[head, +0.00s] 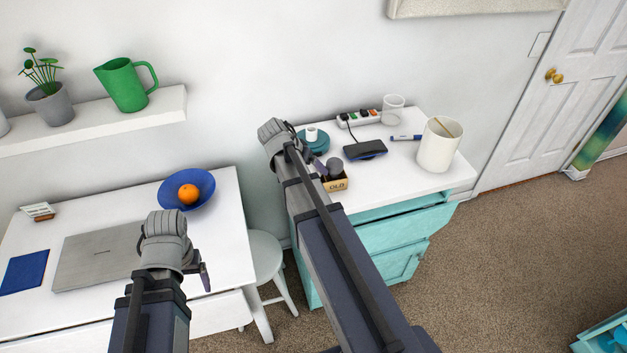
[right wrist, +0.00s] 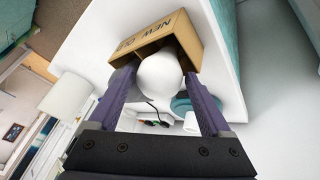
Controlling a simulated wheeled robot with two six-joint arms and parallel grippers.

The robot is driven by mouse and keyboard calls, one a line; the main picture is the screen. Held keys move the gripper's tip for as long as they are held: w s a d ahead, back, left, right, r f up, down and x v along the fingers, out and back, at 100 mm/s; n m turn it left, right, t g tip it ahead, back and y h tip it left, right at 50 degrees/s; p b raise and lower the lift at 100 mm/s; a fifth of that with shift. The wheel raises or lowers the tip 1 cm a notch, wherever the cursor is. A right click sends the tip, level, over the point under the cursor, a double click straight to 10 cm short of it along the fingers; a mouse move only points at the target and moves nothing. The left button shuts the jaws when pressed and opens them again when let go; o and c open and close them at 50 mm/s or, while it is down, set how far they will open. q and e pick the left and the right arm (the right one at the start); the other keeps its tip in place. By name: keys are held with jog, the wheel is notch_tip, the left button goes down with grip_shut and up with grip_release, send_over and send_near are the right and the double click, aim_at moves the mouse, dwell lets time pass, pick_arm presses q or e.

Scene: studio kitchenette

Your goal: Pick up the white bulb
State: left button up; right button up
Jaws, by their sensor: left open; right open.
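The white bulb (right wrist: 160,76) shows in the right wrist view, in the open cardboard box (right wrist: 182,36) whose side reads NEW. My right gripper (right wrist: 157,82) is open, with one purple finger on each side of the bulb; I cannot tell whether they touch it. In the head view my right arm hides the bulb, and a box part reading OLD (head: 336,185) shows beside the arm with a grey round thing (head: 335,165) in it. My left gripper (head: 203,275) is open and empty above the table with the laptop.
The white-topped cabinet (head: 455,177) also bears a teal saucer (head: 319,146) with a small white cup (head: 311,133), a black device (head: 365,150), a power strip (head: 358,118), a marker (head: 405,138) and a large white mug (head: 438,150). A blue bowl (head: 205,181) and laptop (head: 95,257) sit left.

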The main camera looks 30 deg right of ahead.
jog(key=shift+c, duration=0.2)
jog(key=c, duration=1.1)
jog(key=shift+r, duration=0.1)
